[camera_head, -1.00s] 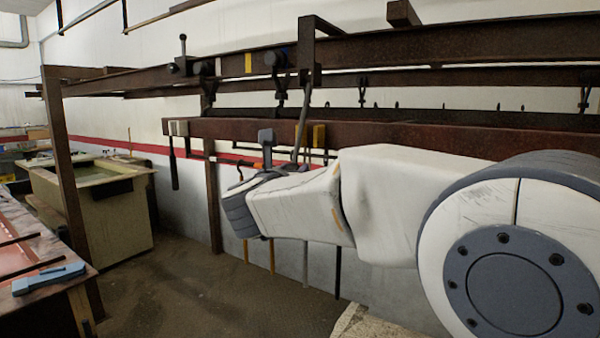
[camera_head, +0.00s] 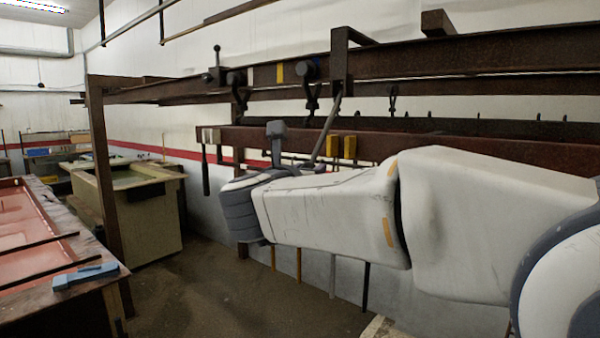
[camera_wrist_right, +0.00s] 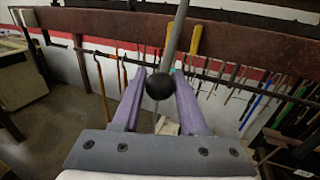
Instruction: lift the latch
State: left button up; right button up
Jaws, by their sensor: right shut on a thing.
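A grey rod (camera_head: 326,128) hangs slanting from the dark bracket on the upper rail in the head view. Its lower end is hidden behind my right arm. In the right wrist view the rod (camera_wrist_right: 177,38) ends in a black ball knob (camera_wrist_right: 159,86) between two purple fingers. I cannot tell which part is the latch itself. My left gripper is not in view.
The lower rusty beam (camera_head: 375,146) carries yellow blocks (camera_head: 341,146). A second, upright knobbed lever (camera_head: 217,60) stands on the upper rail (camera_head: 420,62). A beige tank (camera_head: 140,222) stands left, with a table (camera_head: 75,268) bearing a blue tool (camera_head: 86,275). The floor between is bare.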

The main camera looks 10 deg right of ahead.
jog(key=s+a+r+p, duration=0.2)
jog(key=s+a+r, duration=0.1)
jog(key=r, duration=0.3)
jog(key=shift+a+r, duration=0.25)
jog(key=shift+a, duration=0.4)
jog(key=o, duration=1.1)
jog(key=shift+a, duration=0.1)
jog(key=s+a+b, duration=0.2)
jog(key=s+a, duration=0.2)
jog(key=a, duration=0.1)
jog(key=shift+s+b, duration=0.25)
jog(key=shift+b, duration=0.05)
jog(key=shift+a+f, duration=0.1)
